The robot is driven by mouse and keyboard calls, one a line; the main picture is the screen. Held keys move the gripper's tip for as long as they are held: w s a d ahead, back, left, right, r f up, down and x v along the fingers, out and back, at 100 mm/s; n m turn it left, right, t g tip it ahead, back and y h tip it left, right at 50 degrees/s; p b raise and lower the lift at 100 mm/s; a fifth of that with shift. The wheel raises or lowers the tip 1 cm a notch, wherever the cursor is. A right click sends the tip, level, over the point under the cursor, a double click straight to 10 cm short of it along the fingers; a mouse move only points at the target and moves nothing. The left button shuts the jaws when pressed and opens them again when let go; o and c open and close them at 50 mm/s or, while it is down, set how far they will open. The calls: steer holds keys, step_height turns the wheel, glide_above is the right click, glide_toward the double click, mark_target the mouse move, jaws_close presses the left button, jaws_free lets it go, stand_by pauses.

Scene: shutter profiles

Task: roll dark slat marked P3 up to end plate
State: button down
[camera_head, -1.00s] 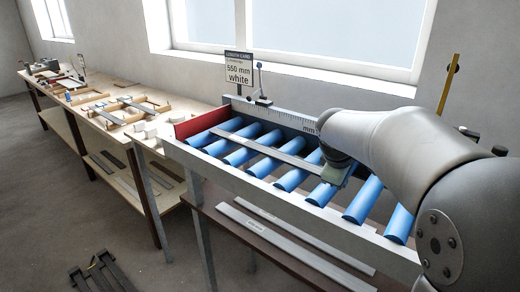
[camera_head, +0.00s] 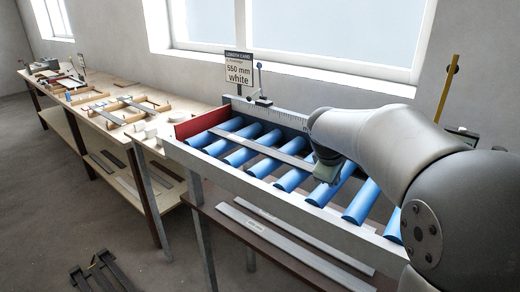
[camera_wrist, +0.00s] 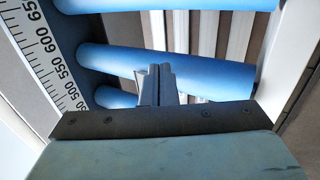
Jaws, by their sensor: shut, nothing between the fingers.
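A long slat (camera_head: 262,149) lies along the blue rollers in the head view. It looks grey, and no P3 mark can be read. Its left end is close to the red end plate (camera_head: 198,123); I cannot tell whether they touch. My gripper (camera_head: 325,176) is low over the rollers at the slat's right end, which it hides. In the wrist view the gripper's fingers (camera_wrist: 155,75) are together with nothing between them, above the rollers. The slat cannot be made out in the wrist view.
Blue rollers (camera_head: 292,179) sit between the conveyor's grey side rails. A millimetre scale (camera_wrist: 45,50) runs along the far rail. A sign reading 550 mm white (camera_head: 238,70) stands behind. More slats (camera_head: 290,244) lie on the shelf below. A wooden workbench (camera_head: 95,103) stands to the left.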

steer(key=shift+w+a+p, duration=0.4)
steer(key=shift+w+a, duration=0.5)
steer(key=shift+a, duration=0.25)
steer(key=shift+w+a+p, duration=0.4)
steer(key=shift+w+a, duration=0.45)
steer(key=shift+a, duration=0.3)
stand_by(1.2)
steer(key=shift+d, duration=0.1)
stand_by(0.3)
steer(key=shift+s+d, duration=0.5)
steer(key=shift+d, duration=0.05)
steer(key=shift+r, duration=0.1)
step_height(320, 180, up, 6)
steer(key=p, duration=0.5)
steer(key=shift+r, duration=0.2)
